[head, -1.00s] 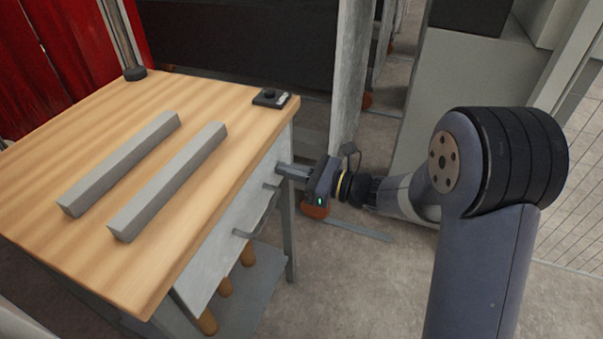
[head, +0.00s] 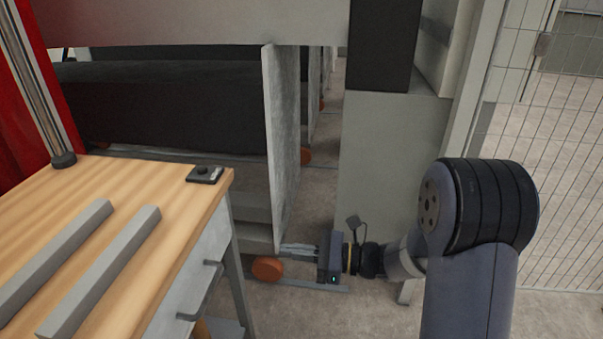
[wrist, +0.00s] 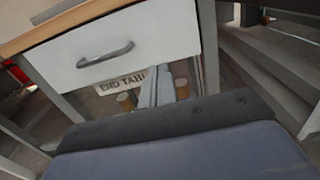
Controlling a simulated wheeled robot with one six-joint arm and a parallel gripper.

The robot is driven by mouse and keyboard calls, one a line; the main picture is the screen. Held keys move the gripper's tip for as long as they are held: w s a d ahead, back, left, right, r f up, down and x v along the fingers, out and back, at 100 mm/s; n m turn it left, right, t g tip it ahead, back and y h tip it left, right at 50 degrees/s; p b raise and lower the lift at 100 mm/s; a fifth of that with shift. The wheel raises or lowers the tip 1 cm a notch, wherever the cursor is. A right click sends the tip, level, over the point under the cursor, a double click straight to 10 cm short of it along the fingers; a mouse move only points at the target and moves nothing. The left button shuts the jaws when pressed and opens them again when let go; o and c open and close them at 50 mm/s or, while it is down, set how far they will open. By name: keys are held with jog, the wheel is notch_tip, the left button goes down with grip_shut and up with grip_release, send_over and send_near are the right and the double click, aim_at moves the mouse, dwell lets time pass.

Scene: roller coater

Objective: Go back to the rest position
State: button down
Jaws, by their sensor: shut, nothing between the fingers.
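My gripper (head: 298,250) is at the lower middle of the head view, right of the wooden-topped table and apart from it. Its fingers point left and are together, with nothing held. In the wrist view the shut fingers (wrist: 163,86) point toward the table's white drawer front (wrist: 120,48) with its grey handle. My arm reaches in from the right side of the head view.
The table (head: 130,185) carries two grey bars (head: 100,285) and a small black control box (head: 205,174). Behind my gripper stand a grey upright panel (head: 283,140) and an orange wheel (head: 267,268). A mesh fence (head: 550,170) stands at the right. Bare floor shows below the gripper.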

aim_at(217, 242)
jog(key=shift+a, duration=0.1)
jog(key=a, duration=0.4)
jog(key=a+b, duration=0.1)
jog(key=a, duration=0.4)
jog(key=w+a+b, duration=0.1)
jog(key=a, duration=0.3)
jog(key=shift+a, duration=0.35)
